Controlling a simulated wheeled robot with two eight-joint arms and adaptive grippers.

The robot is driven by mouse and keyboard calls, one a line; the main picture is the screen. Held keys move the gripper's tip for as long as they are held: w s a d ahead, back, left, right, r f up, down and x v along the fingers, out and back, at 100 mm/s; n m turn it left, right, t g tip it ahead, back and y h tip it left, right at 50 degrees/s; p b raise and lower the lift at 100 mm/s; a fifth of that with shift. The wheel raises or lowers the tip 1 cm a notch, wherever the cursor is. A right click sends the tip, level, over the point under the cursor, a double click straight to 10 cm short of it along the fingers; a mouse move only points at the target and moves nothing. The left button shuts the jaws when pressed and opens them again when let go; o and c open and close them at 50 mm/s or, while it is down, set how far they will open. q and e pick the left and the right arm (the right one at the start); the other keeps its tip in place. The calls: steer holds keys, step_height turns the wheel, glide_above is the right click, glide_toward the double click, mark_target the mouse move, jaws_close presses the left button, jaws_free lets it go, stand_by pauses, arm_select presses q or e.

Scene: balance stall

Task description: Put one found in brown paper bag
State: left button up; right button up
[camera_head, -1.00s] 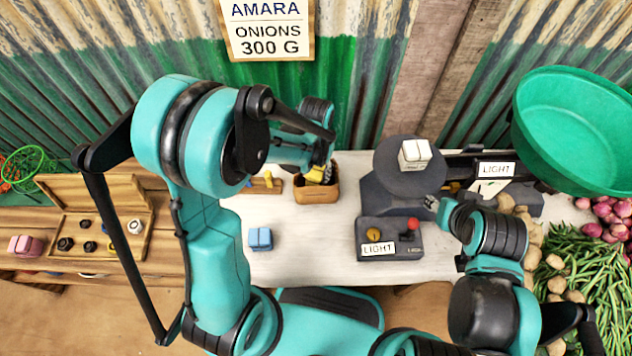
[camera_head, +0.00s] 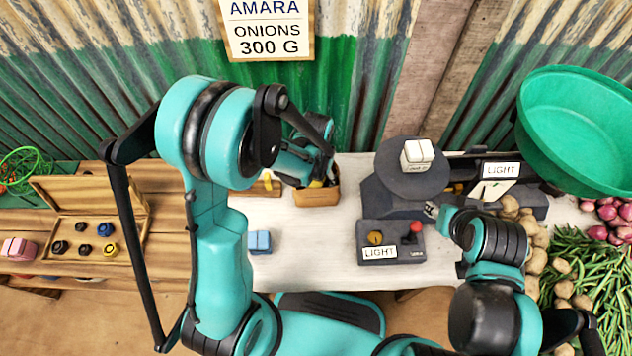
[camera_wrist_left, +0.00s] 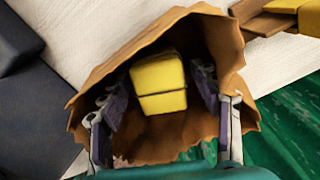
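The brown paper bag (camera_head: 318,196) stands open on the white counter, and its torn-edged mouth fills much of the left wrist view (camera_wrist_left: 232,45). A yellow block (camera_wrist_left: 160,85) with a dark band is inside the bag's mouth. My left gripper (camera_head: 322,176) reaches down into the bag; in the wrist view its fingers (camera_wrist_left: 160,95) stand on both sides of the block, with narrow gaps showing, so it looks open. My right gripper (camera_head: 432,210) is beside the dark scale and control box; its fingers are too small to read. The block's underside is hidden.
A white block (camera_head: 417,153) sits on the dark round scale (camera_head: 405,180). A control box (camera_head: 392,242) with a red knob reads LIGHT. A blue block (camera_head: 259,242) lies on the counter. A wooden case (camera_head: 70,225) is left; a green basin (camera_head: 575,125) is right.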

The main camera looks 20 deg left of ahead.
arm_select(q)
steer(key=shift+r, duration=0.1)
steer(key=shift+r+p, duration=0.35)
steer(key=shift+r, duration=0.05)
step_height(320, 180, up, 11)
steer(key=p, duration=0.4)
steer(key=s+a+r+t, duration=0.2)
steer(key=s+r+t, duration=0.1)
steer(key=s+r, duration=0.2)
steer(key=s+a+r+n+t, duration=0.1)
steer(key=s+a+r+t, duration=0.1)
steer(key=s+r+t, duration=0.2)
step_height(320, 180, up, 4)
steer(key=shift+s+a+f, duration=0.25)
steer(key=shift+s+a, duration=0.1)
steer(key=shift+s, duration=0.3)
